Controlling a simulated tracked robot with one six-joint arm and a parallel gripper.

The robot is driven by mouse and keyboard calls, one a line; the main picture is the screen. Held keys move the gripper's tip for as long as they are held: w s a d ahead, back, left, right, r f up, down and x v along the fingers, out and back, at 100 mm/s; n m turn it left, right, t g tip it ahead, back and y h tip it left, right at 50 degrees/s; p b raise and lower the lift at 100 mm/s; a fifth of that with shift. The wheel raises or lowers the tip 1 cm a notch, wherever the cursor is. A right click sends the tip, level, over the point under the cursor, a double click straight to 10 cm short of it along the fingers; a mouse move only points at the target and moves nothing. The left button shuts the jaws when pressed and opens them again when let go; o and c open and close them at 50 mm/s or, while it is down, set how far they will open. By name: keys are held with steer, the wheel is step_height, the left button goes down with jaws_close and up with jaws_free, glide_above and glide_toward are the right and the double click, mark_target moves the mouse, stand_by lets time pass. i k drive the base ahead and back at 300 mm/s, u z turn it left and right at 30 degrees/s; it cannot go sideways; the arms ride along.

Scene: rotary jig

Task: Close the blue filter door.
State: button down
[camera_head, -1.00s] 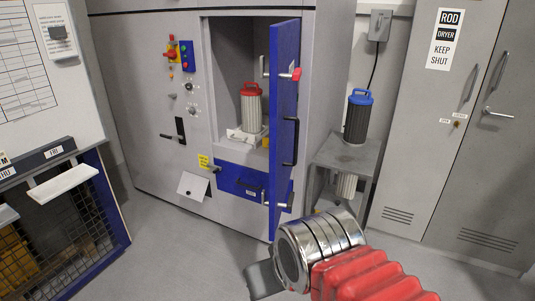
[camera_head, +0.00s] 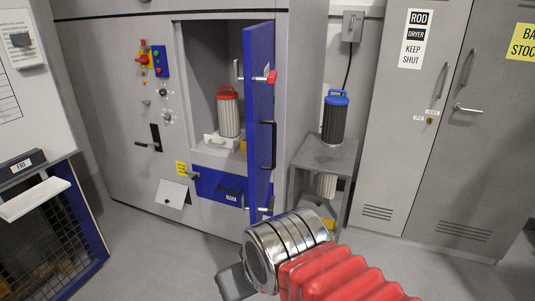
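The blue filter door (camera_head: 260,120) stands open, swung out toward me and seen nearly edge-on. It has a black handle (camera_head: 269,145) and a red-knobbed latch (camera_head: 271,77). Behind it the grey cabinet's opening shows a white filter with a red cap (camera_head: 228,112) on a white seat. My arm's silver wrist and red sleeve fill the bottom middle. My gripper (camera_head: 232,284) is a grey part at the lower left of the wrist, in front of and below the door, apart from the handle. Its fingertips are not clear.
A grey stand (camera_head: 330,155) right of the cabinet carries a dark filter with a blue cap (camera_head: 335,118). Grey lockers (camera_head: 405,160) stand further right. A blue-framed mesh cage (camera_head: 60,235) is at the left. Floor (camera_head: 150,255) is clear before the cabinet.

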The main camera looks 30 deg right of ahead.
mark_target(259, 40)
steer(key=i, duration=0.95)
steer(key=u, duration=0.05)
